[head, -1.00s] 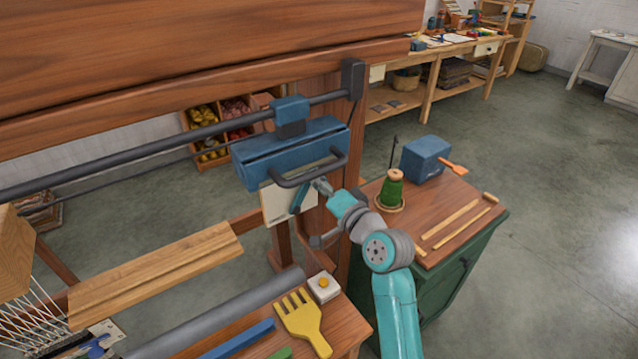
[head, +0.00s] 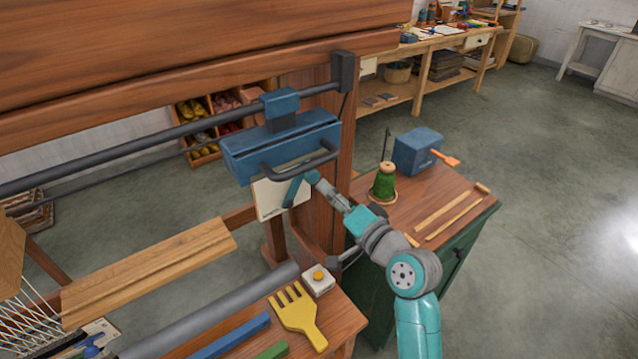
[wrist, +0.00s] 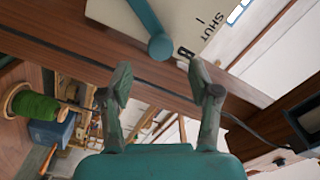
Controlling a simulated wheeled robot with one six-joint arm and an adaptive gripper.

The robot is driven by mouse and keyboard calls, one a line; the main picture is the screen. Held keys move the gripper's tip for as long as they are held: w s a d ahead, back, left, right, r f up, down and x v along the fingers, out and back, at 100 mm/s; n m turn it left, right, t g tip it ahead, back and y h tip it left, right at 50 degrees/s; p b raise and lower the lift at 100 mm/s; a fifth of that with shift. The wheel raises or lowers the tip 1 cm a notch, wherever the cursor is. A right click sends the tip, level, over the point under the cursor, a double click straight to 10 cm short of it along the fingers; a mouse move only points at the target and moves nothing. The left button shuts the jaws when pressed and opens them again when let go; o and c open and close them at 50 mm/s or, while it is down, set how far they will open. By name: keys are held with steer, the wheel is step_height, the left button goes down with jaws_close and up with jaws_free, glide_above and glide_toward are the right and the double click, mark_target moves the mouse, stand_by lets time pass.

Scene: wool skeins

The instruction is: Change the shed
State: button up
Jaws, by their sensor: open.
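A cream panel (head: 268,199) hangs under the blue carriage at the loom's right post. A teal lever (head: 293,191) slants across it. In the wrist view the panel (wrist: 205,15) bears the word "SHUT" and a short tick mark, and the lever (wrist: 148,18) ends in a round knob. My gripper (head: 313,178) is beside the lever's upper end in the head view. In the wrist view my gripper (wrist: 160,68) is open, with the knob just ahead of the gap between its fingertips. Nothing is held. Contact with the lever cannot be told.
The blue carriage (head: 280,150) with a dark handle (head: 300,163) sits close above. A yellow comb (head: 298,315) and a white box with a yellow button (head: 318,280) lie on the front bench. The green cabinet to the right bears a green spool (head: 384,184) and a blue box (head: 417,150).

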steer(key=shift+v, duration=2.15)
steer(key=s+d+f+h, duration=0.4)
steer(key=s+f, duration=0.5)
steer(key=s, duration=0.1)
steer(key=s+d+f+h, duration=0.4)
steer(key=s+d+f, duration=0.1)
steer(key=s+f, duration=0.55)
steer(key=s+d+r+n+h, duration=0.1)
steer(key=s+n, duration=0.1)
steer(key=s, duration=1)
steer(key=s+d+r+n+h, duration=0.1)
steer(key=s+d+r+n, duration=0.1)
steer(key=s, duration=1.1)
steer(key=shift+r+n, duration=0.15)
steer(key=shift+n, duration=0.45)
